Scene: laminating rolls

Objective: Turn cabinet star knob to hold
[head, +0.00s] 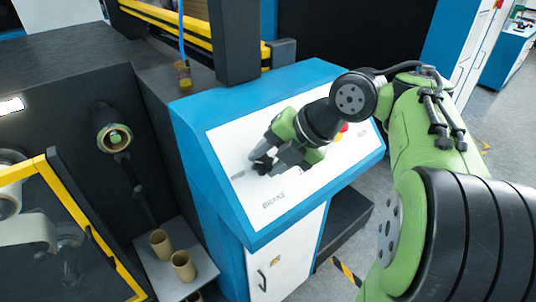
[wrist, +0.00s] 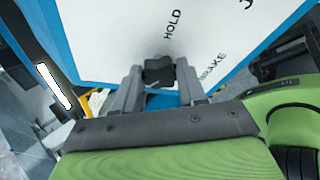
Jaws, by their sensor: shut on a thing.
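The star knob (wrist: 159,72) is black and sits on the white sloped panel (wrist: 110,45) of the blue cabinet. My gripper (wrist: 160,78) is shut on it, with one grey finger on each side, in the wrist view. The word HOLD is printed on the panel beyond the knob, and BRAKE is printed to the right of it. In the head view my gripper (head: 262,160) is at the left part of the panel, and the knob is mostly hidden by the fingers. I cannot tell which way the knob points.
A red button (head: 343,127) with yellow shows on the panel beside my wrist. Left of the cabinet is a dark machine with a yellow-framed guard (head: 75,190) and cardboard cores (head: 183,266) on a grey shelf. Open floor lies to the right.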

